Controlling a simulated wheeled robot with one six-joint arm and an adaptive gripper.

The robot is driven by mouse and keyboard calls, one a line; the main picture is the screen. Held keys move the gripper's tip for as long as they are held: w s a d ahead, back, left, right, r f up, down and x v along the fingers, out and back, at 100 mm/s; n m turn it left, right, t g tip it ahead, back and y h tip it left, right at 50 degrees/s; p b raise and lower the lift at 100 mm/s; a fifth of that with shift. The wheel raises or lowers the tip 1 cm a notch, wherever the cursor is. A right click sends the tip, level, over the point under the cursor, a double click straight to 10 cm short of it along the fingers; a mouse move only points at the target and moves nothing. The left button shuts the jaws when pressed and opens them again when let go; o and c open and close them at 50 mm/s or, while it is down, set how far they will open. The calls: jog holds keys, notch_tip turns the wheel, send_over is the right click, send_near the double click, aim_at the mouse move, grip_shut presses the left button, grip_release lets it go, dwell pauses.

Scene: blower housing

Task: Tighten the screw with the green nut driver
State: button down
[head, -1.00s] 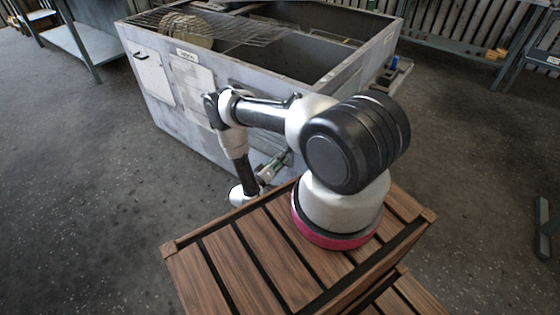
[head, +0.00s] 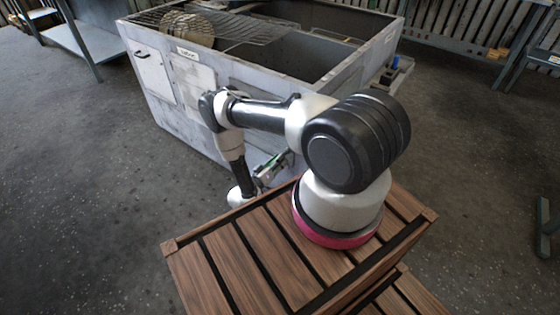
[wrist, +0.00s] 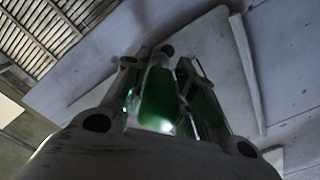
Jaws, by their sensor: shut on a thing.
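The green nut driver (wrist: 157,98) stands between the two fingers of my gripper (wrist: 165,85) in the wrist view, and the fingers are shut on it. In the head view my gripper (head: 270,168) is low, close to the front face of the grey-white blower housing (head: 190,125). A bit of green shows there, but the driver's tip is too small to make out. A pale panel (wrist: 195,60) lies beyond the fingers in the wrist view. I cannot make out the screw in either view, nor whether the driver touches it.
A wire grate (head: 245,28) and a round ribbed part (head: 190,29) are on top of the housing. My arm stands on a wooden slatted top (head: 230,260). A metal table (head: 85,40) is at the back left. The floor (head: 90,200) at left is clear.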

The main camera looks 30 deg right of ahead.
jog(key=v, duration=1.1)
jog(key=shift+a, duration=0.25)
jog(key=shift+s, duration=0.1)
